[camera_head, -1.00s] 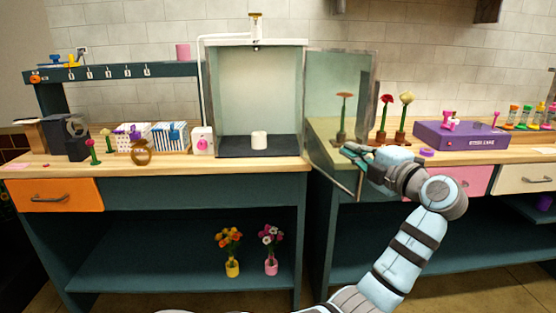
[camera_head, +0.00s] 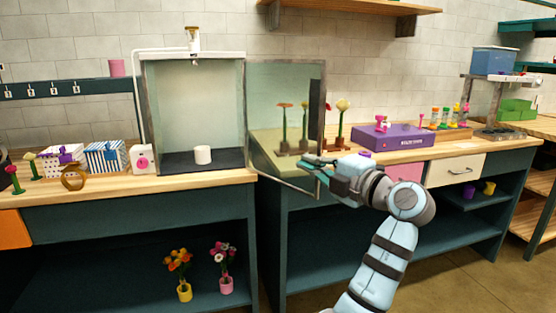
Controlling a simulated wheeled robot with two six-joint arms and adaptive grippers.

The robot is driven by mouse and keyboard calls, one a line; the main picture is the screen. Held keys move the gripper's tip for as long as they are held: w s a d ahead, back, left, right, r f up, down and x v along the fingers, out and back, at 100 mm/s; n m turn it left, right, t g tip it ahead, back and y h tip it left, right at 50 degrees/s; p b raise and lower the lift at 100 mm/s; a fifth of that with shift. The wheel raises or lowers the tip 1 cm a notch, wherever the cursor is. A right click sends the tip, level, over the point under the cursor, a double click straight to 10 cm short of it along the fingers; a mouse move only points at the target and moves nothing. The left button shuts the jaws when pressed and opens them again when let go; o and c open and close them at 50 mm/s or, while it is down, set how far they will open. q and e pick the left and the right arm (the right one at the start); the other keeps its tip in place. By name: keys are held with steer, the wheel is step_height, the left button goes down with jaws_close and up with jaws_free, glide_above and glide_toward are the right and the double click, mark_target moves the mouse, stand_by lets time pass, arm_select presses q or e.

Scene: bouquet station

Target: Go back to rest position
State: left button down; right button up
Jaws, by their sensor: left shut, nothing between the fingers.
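My left gripper (camera_head: 314,165) is shut and empty. It is beside the open glass door (camera_head: 282,110) of the booth, near the front edge of the right workbench. I cannot tell whether it touches the door. My left arm reaches up to it from the bottom of the picture. My right gripper is not in view.
The booth (camera_head: 193,105) holds a white cup (camera_head: 203,155). A purple box (camera_head: 392,137) and flowers in stands (camera_head: 341,125) are on the right bench behind my gripper. Two potted bouquets (camera_head: 184,291) (camera_head: 226,284) stand on the lower shelf. Floor is open at lower right.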

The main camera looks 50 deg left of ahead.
arm_select(q)
steer(key=d, duration=0.1)
steer(key=w+d, duration=0.1)
steer(key=d, duration=0.1)
steer(key=shift+w+d+f, duration=0.1)
steer(key=shift+w+d, duration=0.25)
